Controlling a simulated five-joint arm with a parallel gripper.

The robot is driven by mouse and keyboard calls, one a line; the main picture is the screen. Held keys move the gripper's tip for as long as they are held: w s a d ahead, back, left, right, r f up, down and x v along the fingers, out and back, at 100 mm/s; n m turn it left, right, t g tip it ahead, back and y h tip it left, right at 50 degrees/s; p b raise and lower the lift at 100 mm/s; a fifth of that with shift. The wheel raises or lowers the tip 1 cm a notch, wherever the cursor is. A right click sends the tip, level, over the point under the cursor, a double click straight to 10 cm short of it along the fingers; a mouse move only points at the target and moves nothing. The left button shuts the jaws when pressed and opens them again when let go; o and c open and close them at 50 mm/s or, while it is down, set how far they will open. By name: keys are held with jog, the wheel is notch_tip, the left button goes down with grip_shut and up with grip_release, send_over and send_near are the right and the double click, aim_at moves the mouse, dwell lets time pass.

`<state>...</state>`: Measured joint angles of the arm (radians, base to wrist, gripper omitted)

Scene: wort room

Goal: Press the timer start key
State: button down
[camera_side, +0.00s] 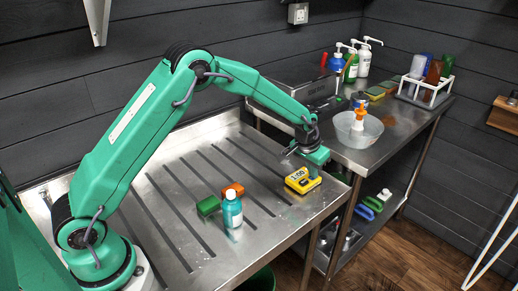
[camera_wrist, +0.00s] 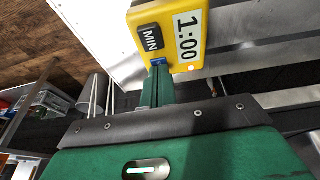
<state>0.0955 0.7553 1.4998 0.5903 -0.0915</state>
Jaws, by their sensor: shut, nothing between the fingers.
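The yellow timer (camera_side: 302,181) lies on the steel draining board, near its right edge. In the wrist view the timer (camera_wrist: 190,14) shows 1:00 on its display and a black key marked MIN (camera_wrist: 151,38). A small blue key (camera_wrist: 158,61) sits below MIN, partly hidden by my fingertips. My gripper (camera_wrist: 157,72) is shut and empty, with its tips at the blue key. I cannot tell whether they touch it. In the side view my gripper (camera_side: 315,172) is down at the timer's far right side.
A bowl (camera_side: 357,130) with an orange-and-white bottle is on the bench to the right. The board's back left is clear.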

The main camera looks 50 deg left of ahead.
aim_at(307, 182)
notch_tip(307, 182, up, 4)
jog(key=shift+r, duration=0.2)
jog(key=v, duration=0.9)
jog(key=shift+r, duration=0.2)
jog(key=shift+d, duration=0.1)
jog(key=shift+s+r, duration=0.1)
